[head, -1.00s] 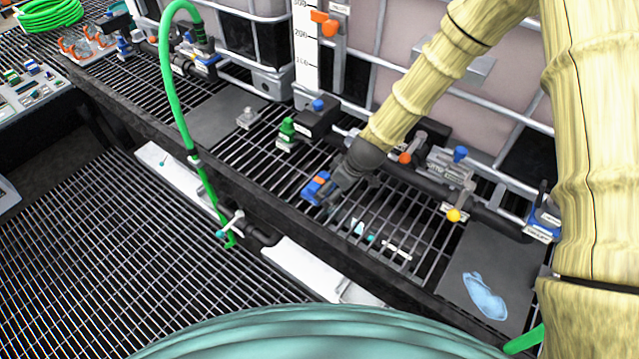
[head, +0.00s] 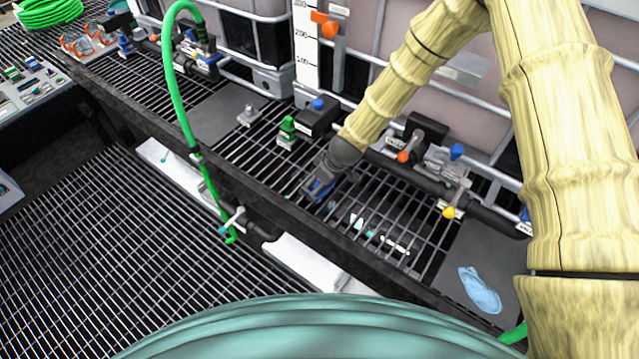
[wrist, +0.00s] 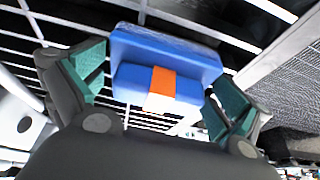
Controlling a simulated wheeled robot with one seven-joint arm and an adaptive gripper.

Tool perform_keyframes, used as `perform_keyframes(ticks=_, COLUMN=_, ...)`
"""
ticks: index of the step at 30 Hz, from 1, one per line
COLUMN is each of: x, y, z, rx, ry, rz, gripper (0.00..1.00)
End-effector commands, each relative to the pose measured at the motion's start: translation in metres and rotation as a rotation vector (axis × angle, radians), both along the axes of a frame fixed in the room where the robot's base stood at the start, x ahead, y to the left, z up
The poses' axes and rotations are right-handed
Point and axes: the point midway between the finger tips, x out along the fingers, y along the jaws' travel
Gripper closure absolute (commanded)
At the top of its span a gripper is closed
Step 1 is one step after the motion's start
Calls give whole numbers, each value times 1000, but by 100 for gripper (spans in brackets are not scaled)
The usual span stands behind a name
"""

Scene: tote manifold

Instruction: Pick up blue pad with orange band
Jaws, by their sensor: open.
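The blue pad with the orange band (wrist: 137,82) fills the middle of the wrist view, a blue block with a wider slab behind it. It lies between the two teal-lined fingers of my gripper (wrist: 160,92), which are open on either side of it. Small gaps seem to show at the fingers; contact cannot be told. In the head view only a bit of the blue pad (head: 319,189) shows, mostly covered by my gripper (head: 318,192) over the black grating.
A green-topped fitting (head: 287,130) and a black block with a blue knob (head: 317,116) stand just behind. Valves on a black pipe (head: 440,195) run to the right. A light-blue glove (head: 479,290) lies on a grey plate at right. Small pieces lie under the grating.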

Motion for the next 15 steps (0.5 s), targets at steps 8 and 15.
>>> perform_keyframes(ticks=8, x=0, y=0, z=0, rx=0, ry=0, rz=0, gripper=35)
perform_keyframes(ticks=15, x=0, y=0, z=0, rx=0, ry=0, rz=0, gripper=34)
